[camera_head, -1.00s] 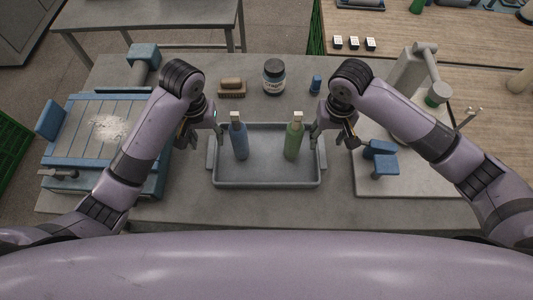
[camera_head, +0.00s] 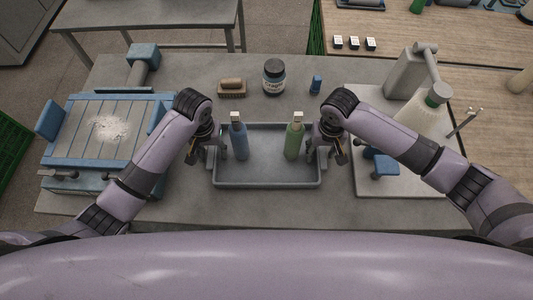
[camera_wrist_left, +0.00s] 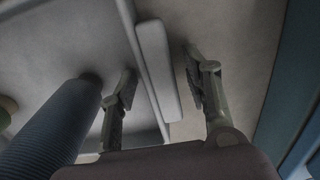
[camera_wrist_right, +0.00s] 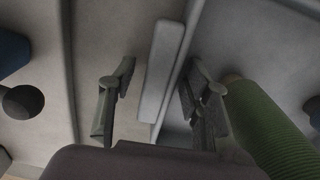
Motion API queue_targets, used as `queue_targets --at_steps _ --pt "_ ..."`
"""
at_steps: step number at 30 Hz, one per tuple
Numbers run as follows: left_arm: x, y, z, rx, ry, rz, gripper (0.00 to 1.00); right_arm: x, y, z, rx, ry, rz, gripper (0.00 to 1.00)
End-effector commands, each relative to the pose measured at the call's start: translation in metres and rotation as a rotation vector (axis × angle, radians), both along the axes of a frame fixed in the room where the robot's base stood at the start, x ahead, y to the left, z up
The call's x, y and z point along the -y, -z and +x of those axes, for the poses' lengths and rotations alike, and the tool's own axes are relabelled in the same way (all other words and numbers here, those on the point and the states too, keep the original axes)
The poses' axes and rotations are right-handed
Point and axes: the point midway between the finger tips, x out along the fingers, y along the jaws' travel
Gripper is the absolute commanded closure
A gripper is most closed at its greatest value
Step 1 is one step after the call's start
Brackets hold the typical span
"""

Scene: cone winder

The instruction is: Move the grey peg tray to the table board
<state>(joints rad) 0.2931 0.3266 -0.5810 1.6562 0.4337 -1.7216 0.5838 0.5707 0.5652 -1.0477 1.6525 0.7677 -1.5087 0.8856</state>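The grey tray (camera_head: 265,180) sits on the table in front of me, holding a blue bottle-shaped piece (camera_head: 239,142) and a green one (camera_head: 293,142), both upright. My left gripper (camera_head: 207,154) is at its left end, fingers apart on either side of the tray's left handle (camera_wrist_left: 158,68). My right gripper (camera_head: 326,155) is at the right end, its open fingers on either side of the right handle (camera_wrist_right: 166,68). Neither gripper visibly squeezes a handle. A pale flat board (camera_head: 420,187) lies on the table to the right of the tray.
A blue slatted fixture (camera_head: 70,130) with pale powder stands left. A brush (camera_head: 231,88), a dark jar (camera_head: 274,78) and a small blue item (camera_head: 316,84) stand behind the tray. The table front is clear.

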Motion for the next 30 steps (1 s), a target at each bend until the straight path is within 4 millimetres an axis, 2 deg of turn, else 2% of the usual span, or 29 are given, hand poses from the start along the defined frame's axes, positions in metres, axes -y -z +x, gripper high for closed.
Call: queue_targets --at_steps 2,18,30 --pt "0.0001 -0.0001 0.0 0.0 0.0 0.0 0.63 -0.0001 -0.0001 -0.0001 0.0 0.0 0.0 0.63" --pt "-0.0001 -0.0003 0.0001 0.0 0.0 0.0 0.99 0.0 -0.0003 0.0001 0.0 0.0 0.0 0.99" --pt "-0.0003 -0.0004 0.0002 0.0 -0.001 0.001 1.0 0.0002 -0.0005 0.0002 0.0 0.0 -0.001 1.0"
